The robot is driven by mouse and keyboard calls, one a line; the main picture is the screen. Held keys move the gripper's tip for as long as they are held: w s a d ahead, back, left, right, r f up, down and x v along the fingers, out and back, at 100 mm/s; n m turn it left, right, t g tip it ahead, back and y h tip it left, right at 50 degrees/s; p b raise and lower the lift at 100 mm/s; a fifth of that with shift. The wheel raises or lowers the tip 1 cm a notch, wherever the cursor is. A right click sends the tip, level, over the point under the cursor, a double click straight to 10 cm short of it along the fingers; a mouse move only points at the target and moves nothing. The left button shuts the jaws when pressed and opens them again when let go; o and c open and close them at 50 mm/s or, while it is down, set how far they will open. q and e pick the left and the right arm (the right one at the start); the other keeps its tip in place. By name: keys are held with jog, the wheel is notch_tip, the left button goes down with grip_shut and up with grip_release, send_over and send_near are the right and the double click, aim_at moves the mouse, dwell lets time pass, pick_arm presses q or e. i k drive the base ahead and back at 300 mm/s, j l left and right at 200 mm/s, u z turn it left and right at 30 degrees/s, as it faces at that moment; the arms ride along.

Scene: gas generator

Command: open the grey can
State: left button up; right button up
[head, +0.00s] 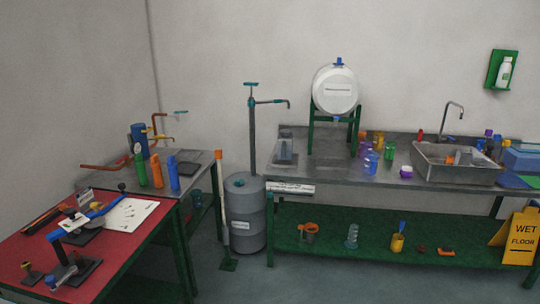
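A grey ribbed drum (245,228) stands upright on the floor, in the gap between the two benches. It is the only large grey can-like vessel I can make out. A dark pump pipe (252,138) with a teal handle and a side spout rises at its top. A small teal piece (238,183) shows on the drum's lid. I cannot tell whether the drum's opening is closed. Neither of my grippers is in view.
A red-topped table (95,265) with tools is at the left front. A metal bench (185,199) with coloured bottles stands behind it. A long bench with a sink (455,173) runs right. An orange-topped post (222,200) stands just left of the drum. A yellow wet-floor sign (518,236) is far right.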

aim_at(285, 146)
jog(key=i, duration=1.1)
jog(key=i+j+z, duration=0.1)
jog(key=i, duration=1)
jog(key=i+j, duration=0.1)
jog(key=i, duration=1)
jog(key=i+z, duration=0.25)
jog(key=i+j, duration=0.05)
